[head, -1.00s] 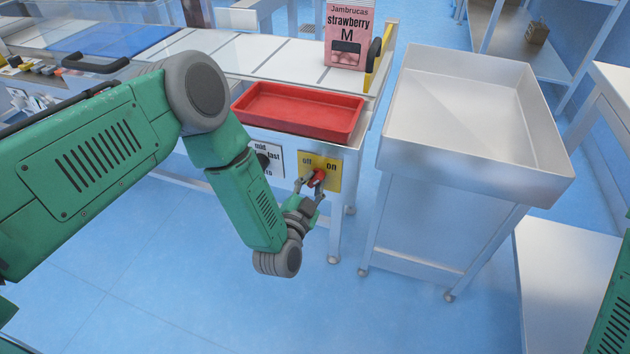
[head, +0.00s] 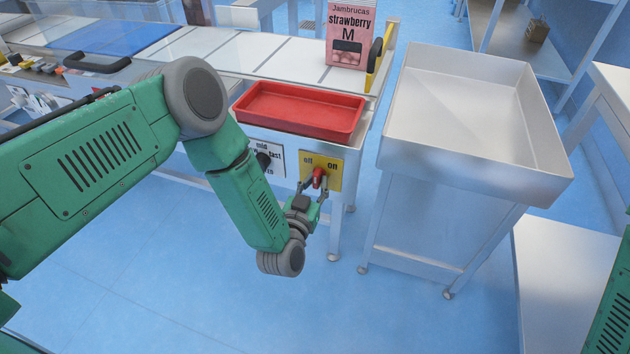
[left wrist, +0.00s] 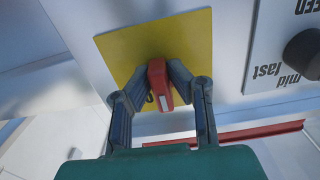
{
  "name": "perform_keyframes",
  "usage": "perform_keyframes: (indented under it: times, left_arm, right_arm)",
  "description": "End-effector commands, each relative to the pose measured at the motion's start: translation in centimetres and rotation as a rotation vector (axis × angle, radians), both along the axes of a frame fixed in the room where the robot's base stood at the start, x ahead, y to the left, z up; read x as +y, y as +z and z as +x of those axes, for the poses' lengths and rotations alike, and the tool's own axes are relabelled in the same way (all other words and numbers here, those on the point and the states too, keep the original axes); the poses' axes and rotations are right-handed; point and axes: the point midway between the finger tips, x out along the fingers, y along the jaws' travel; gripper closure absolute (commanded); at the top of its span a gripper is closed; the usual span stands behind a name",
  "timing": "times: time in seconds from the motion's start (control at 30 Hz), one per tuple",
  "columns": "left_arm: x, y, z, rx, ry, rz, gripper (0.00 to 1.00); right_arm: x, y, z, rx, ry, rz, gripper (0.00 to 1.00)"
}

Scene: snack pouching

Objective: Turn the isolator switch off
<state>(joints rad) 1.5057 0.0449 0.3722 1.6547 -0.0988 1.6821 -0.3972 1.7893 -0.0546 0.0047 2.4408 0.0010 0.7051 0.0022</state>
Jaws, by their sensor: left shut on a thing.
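The isolator switch is a red knob (head: 318,176) on a yellow plate (head: 335,172) marked off on the left and on on the right, on the machine's front. The knob points roughly straight up, between the two words. In the left wrist view, the red knob (left wrist: 158,84) stands out from the yellow plate (left wrist: 190,40). My left gripper (head: 316,185) is shut on the knob, with one finger on each side of it. The knob's base is partly hidden by the fingers. My right gripper is out of view; only part of that arm shows at the right edge.
A black speed dial (head: 263,160) sits left of the yellow plate. A red tray (head: 300,129) rests on the machine above the switch. A pink strawberry pouch (head: 347,25) stands behind it. A metal bin on wheels (head: 470,167) stands to the right. The floor in front is clear.

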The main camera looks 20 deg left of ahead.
Motion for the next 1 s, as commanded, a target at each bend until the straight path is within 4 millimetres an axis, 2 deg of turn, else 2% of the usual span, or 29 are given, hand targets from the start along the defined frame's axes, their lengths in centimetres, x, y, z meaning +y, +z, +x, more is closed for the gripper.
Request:
perform_keyframes:
  times: [0.03,0.6,1.0]
  left_arm:
    - [-0.1,0.88,0.64,-0.02,0.002,-0.048,1.0]
    - [-0.05,0.88,0.68,-0.002,0.004,-0.564,1.0]
    - [0.0,0.9,0.7,0.004,0.006,-0.774,1.0]
  right_arm:
    - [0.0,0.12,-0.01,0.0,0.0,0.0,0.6]
    - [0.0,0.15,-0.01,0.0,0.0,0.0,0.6]
    - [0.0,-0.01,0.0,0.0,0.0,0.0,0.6]
